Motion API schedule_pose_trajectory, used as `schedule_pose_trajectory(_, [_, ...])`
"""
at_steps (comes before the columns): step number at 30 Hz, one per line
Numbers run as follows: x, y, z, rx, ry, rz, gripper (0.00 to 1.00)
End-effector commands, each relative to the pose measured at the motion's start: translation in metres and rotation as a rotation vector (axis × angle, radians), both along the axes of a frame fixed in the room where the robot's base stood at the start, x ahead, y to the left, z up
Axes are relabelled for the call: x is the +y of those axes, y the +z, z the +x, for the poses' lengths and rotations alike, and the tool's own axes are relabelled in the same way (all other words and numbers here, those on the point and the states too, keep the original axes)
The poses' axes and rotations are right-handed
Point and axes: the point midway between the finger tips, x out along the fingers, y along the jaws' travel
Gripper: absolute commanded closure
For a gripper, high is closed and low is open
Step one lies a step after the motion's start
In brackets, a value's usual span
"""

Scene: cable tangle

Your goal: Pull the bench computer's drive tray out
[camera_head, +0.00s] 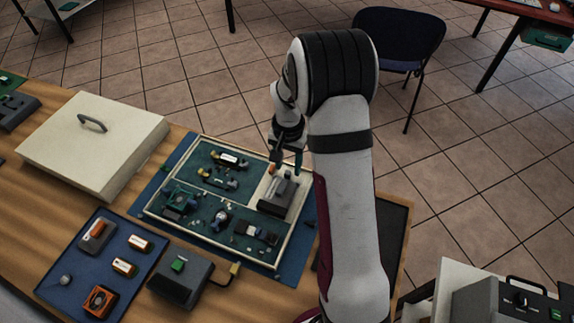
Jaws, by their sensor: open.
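The bench computer appears to be the open shallow case with pale walls (157,217) on a blue mat, with green boards and small parts inside. In its right-hand pale compartment sits a grey block with a lighter top (278,196), which may be the drive tray; I cannot tell for sure. My gripper (286,163) points down above the back of that compartment, near the block's far end. It is open, with nothing seen between its fingers. The picture is too small to tell whether a finger touches anything. My arm hides part of the right side.
A cream box-shaped cover with a handle (72,150) lies to the left. A blue mat with several small parts (83,262) lies at front left. A dark grey box with a green button (181,278) and a yellow-ended cable stands in front. A chair (400,42) is behind.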

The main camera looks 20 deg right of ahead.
Motion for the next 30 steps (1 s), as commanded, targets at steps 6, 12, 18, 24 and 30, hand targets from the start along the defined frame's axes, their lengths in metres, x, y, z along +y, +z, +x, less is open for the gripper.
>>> schedule_pose_trajectory(6, [0.0,-0.02,0.0,0.0,0.001,0.0,0.5])
schedule_pose_trajectory(12, [0.0,-0.021,0.0,-0.001,0.001,0.0,0.5])
schedule_pose_trajectory(18, [0.0,-0.021,0.0,-0.001,0.001,0.0,0.72])
schedule_pose_trajectory(24, [0.0,-0.021,0.0,-0.001,0.001,0.0,1.0])
schedule_pose_trajectory(30, [0.0,-0.021,0.0,-0.001,0.001,0.0,1.0])
